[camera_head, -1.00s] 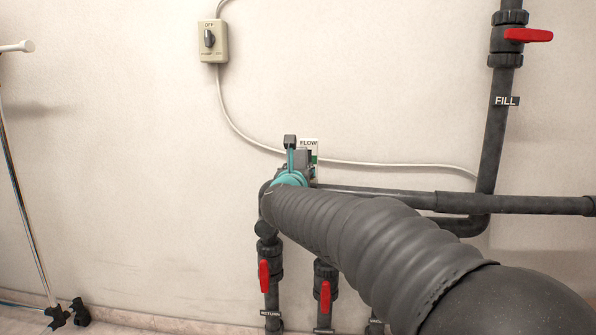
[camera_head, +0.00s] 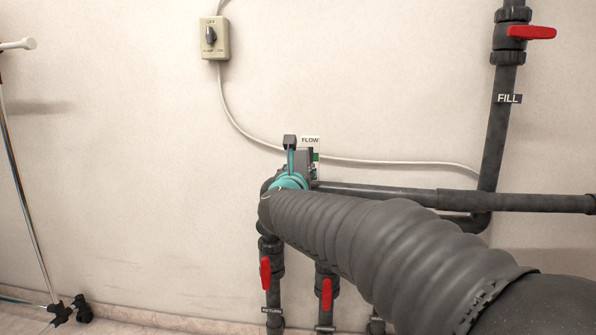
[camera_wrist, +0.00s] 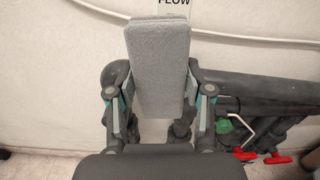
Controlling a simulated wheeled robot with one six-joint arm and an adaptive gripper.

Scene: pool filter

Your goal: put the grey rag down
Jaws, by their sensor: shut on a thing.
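The grey rag (camera_wrist: 158,65) is a folded, fuzzy light-grey pad. In the wrist view it stands upright between the two fingers of my gripper (camera_wrist: 160,100), which is shut on it. The rag covers part of the FLOW label (camera_wrist: 172,4) and the pipework behind it. In the head view my gripper (camera_head: 298,162) shows only in part, at the far end of my arm in front of the pipes. The rag cannot be made out there.
Dark pipes run along the wall, with red-handled valves (camera_head: 266,273) below and another red valve (camera_head: 530,32) by the FILL label (camera_head: 508,98). A switch box (camera_head: 213,38) hangs upper left. A metal stand (camera_head: 28,200) is at far left. A green part (camera_wrist: 224,125) sits right of my gripper.

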